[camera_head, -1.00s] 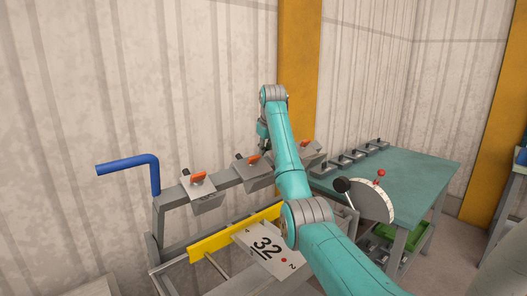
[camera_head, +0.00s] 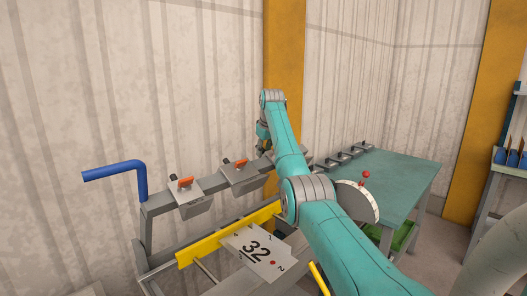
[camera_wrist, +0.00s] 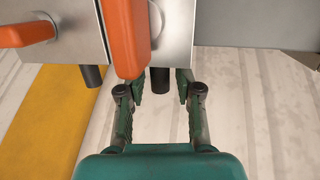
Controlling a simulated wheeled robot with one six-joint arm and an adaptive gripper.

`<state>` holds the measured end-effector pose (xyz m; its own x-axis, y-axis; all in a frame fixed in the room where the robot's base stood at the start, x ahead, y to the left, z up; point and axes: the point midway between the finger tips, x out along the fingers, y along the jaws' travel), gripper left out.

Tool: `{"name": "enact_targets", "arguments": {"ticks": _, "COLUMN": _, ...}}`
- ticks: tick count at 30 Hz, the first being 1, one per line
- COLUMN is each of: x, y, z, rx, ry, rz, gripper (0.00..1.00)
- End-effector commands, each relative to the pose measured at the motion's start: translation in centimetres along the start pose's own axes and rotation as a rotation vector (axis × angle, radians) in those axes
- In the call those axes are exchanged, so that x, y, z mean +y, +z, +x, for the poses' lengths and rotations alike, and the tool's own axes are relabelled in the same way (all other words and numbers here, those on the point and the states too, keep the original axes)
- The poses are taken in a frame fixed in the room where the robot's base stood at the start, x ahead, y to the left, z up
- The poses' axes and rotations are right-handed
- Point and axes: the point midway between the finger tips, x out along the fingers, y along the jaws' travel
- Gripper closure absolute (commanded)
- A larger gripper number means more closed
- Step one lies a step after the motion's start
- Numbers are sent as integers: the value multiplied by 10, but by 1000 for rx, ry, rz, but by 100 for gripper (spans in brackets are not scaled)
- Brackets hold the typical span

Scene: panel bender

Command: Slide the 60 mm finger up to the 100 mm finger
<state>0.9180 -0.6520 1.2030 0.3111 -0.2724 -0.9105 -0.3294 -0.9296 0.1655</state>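Grey clamp fingers with orange levers sit along the grey rail. In the head view, the left finger (camera_head: 193,199) and a second finger (camera_head: 244,180) show clearly; my arm covers much of the area farther right. No size marks are readable, so I cannot tell which is 60 mm or 100 mm. In the wrist view, two metal finger blocks (camera_wrist: 178,28) (camera_wrist: 72,35) stand side by side at a narrow seam. An orange lever (camera_wrist: 125,38) hangs near the seam. My gripper (camera_wrist: 160,86) is open, its fingertips either side of a dark peg (camera_wrist: 160,80) under the right block, apparently with gaps.
A teal table (camera_head: 395,178) and a dial with a red knob (camera_head: 358,200) stand right.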

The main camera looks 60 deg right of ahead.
Motion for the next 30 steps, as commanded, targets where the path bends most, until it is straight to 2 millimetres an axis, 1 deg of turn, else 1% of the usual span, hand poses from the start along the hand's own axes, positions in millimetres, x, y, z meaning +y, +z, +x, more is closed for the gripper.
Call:
{"name": "enact_targets", "arguments": {"ticks": 9, "x": 0, "y": 0, "z": -1, "rx": -1, "ry": 0, "rz": 0, "gripper": 55}}
{"name": "enact_targets", "arguments": {"ticks": 11, "x": 0, "y": 0, "z": -3, "rx": -1, "ry": 0, "rz": 0, "gripper": 55}}
{"name": "enact_targets", "arguments": {"ticks": 14, "x": 0, "y": 0, "z": -12, "rx": 0, "ry": 1, "rz": 0, "gripper": 55}}
{"name": "enact_targets", "arguments": {"ticks": 17, "x": 0, "y": 0, "z": -28, "rx": 1, "ry": 1, "rz": 0, "gripper": 55}}
{"name": "enact_targets", "arguments": {"ticks": 24, "x": 0, "y": -1, "z": -76, "rx": 2, "ry": 2, "rz": 0, "gripper": 55}}
{"name": "enact_targets", "arguments": {"ticks": 30, "x": 0, "y": 0, "z": -107, "rx": 1, "ry": 1, "rz": 0, "gripper": 55}}
